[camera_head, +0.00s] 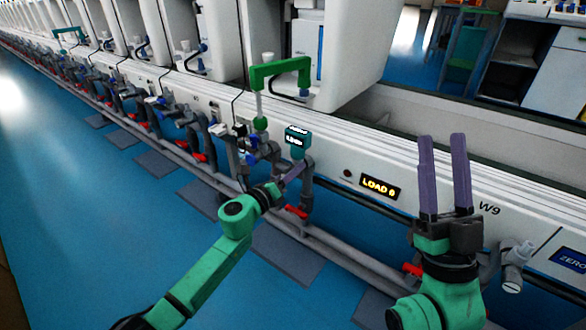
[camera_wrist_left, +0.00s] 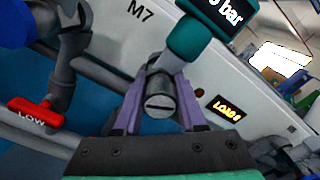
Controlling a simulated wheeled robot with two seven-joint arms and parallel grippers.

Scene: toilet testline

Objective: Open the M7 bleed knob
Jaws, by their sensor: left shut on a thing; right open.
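The M7 bleed knob (camera_wrist_left: 160,101) is a grey cylinder with a slot across its end face, below the teal pressure gauge (camera_wrist_left: 190,38) and near the "M7" label (camera_wrist_left: 140,10) on the white panel. My left gripper (camera_wrist_left: 160,88) has its two purple fingers on either side of the knob, shut on it. In the head view my left gripper (camera_head: 293,175) reaches in under the teal gauge (camera_head: 297,138) and mostly hides the knob. My right gripper (camera_head: 442,142) is open and empty, fingers pointing up in front of the panel near the "W9" label.
A red lever marked LOW (camera_wrist_left: 36,114) sits on grey pipework left of the knob. A yellow-lettered LOAD display (camera_head: 380,187) is on the panel to the right. Grey pipes (camera_head: 345,246) run along the panel's base. Open blue floor (camera_head: 90,215) lies at the left.

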